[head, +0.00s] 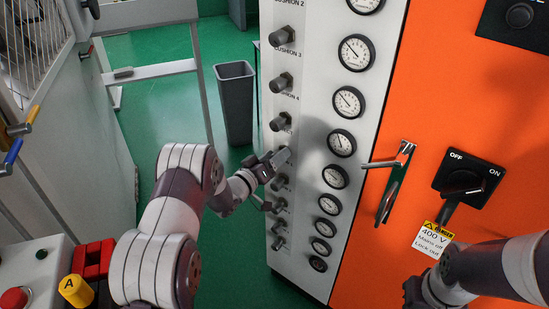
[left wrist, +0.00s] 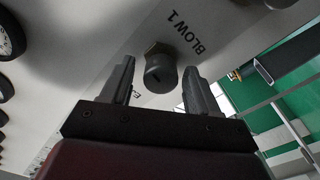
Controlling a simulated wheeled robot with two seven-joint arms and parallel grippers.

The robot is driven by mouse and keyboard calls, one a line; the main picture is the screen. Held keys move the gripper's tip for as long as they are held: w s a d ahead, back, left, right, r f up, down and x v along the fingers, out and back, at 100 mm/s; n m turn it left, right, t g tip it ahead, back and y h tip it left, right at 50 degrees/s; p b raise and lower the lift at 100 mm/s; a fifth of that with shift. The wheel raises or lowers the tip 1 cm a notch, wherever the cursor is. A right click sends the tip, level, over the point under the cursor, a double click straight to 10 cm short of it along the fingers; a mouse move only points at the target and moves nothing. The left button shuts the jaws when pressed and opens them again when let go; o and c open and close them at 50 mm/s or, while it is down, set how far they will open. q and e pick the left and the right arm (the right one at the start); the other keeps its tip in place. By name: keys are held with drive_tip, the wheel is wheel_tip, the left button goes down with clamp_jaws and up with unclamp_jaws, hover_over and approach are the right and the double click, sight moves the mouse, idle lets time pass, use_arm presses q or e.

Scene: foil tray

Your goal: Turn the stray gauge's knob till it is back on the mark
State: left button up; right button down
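A column of round gauges runs down the white panel (head: 310,103), with a column of dark knobs to its left. The gauge beside my left gripper's height (head: 341,143) has a dark needle; its mark is too small to read. My left gripper (head: 276,160) is at the knob column and hides the knob there in the head view. In the left wrist view, that knob (left wrist: 160,72), labelled BLOW 1, sits between the spread fingertips of the gripper (left wrist: 160,68), with gaps on both sides. My right gripper (head: 414,292) shows only partly at the lower right.
An orange cabinet door (head: 450,100) with a handle (head: 393,185) and a rotary mains switch (head: 468,185) is right of the panel. Neighbouring knobs (head: 281,83) stick out above and below my left gripper. A grey bin (head: 236,100) stands on the green floor behind.

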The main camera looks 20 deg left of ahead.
use_arm(q)
drive_tip(key=v, duration=1.2)
drive_tip(key=shift+s+p, duration=0.3)
drive_tip(key=shift+s, duration=0.05)
drive_tip(key=shift+a, duration=0.1)
idle(1.6)
